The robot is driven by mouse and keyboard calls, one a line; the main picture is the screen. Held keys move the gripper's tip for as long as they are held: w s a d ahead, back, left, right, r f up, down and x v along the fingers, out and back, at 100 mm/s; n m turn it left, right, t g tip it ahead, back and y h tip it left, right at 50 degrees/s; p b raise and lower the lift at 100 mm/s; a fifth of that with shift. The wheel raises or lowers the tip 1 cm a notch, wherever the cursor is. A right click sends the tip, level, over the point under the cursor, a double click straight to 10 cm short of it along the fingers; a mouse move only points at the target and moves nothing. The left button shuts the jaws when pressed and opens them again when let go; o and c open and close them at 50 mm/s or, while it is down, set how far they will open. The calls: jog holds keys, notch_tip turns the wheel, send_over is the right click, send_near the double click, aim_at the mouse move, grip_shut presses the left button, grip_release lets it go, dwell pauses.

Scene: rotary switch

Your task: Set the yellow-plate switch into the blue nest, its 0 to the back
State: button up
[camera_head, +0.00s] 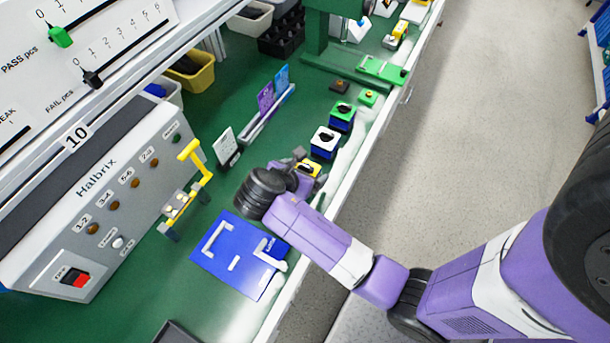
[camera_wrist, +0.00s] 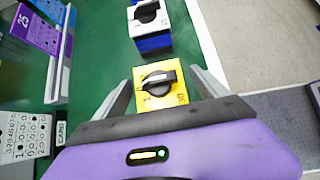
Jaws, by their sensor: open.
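The yellow-plate switch (camera_wrist: 161,88) stands on the green bench in the wrist view, its black knob on top of the yellow plate. It also shows in the head view (camera_head: 309,167), partly hidden by my gripper. My gripper (camera_wrist: 158,88) is open, with one finger on each side of the yellow-plate switch; I cannot tell whether they touch it. The blue nest (camera_head: 236,252) is a blue board with white corner marks, lying on the bench nearer in the head view, left of my arm. Marks show on the yellow plate, but the 0 is not clearly readable.
A white-plate switch (camera_head: 325,141) and a green-plate switch (camera_head: 342,115) stand in a row beyond the yellow one. A card rack (camera_head: 265,117) and a yellow stand (camera_head: 190,185) are to the left. The bench's front edge runs close to the right.

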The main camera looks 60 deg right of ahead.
jog(key=c, duration=1.6)
jog(key=shift+c, duration=0.4)
jog(key=shift+r, duration=0.2)
